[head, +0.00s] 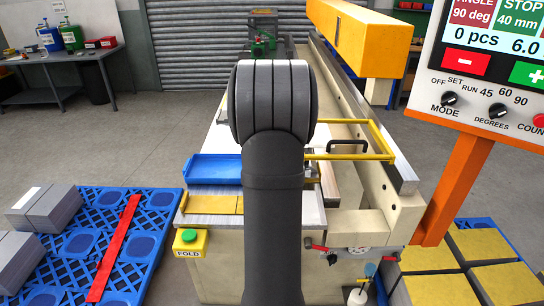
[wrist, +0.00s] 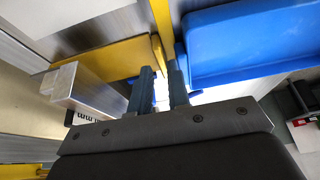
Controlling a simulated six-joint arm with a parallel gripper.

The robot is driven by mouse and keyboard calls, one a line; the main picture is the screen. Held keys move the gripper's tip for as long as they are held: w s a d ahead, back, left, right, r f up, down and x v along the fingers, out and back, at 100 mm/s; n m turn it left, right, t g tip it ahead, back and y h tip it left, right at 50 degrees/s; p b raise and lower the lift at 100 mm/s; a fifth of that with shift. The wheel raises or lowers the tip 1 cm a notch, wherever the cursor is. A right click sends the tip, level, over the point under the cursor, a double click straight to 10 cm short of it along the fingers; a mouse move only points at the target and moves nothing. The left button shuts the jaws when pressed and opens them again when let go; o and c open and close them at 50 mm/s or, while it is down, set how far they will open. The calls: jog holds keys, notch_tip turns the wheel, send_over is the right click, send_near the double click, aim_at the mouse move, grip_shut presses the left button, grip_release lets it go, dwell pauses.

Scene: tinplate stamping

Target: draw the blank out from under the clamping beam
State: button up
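My gripper is hidden behind my own arm in the head view. In the wrist view my gripper (wrist: 161,72) has its two dark fingers apart, with a bright gap between them and nothing clearly held. A yellow strip (wrist: 110,62) lies just beyond the fingertips; I cannot tell whether they touch it. A shiny grey metal surface (wrist: 95,36) shows beyond it at upper left; I cannot tell whether it is the blank or the machine bed. The thick yellow beam (head: 358,38) runs over the folding machine (head: 372,222) at upper right. The blank cannot be clearly picked out.
A blue tray (head: 214,169) sits on the machine's left side; it is close right of the fingers in the wrist view (wrist: 250,45). A yellow guard frame (head: 384,142) stands right of my arm. A control panel (head: 490,62) and blue pallet (head: 82,232) flank the machine.

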jog(key=shift+x, duration=1.9)
grip_shut()
jog(key=shift+d, duration=0.2)
jog(key=shift+s, duration=8.55)
jog(key=shift+s, duration=0.4)
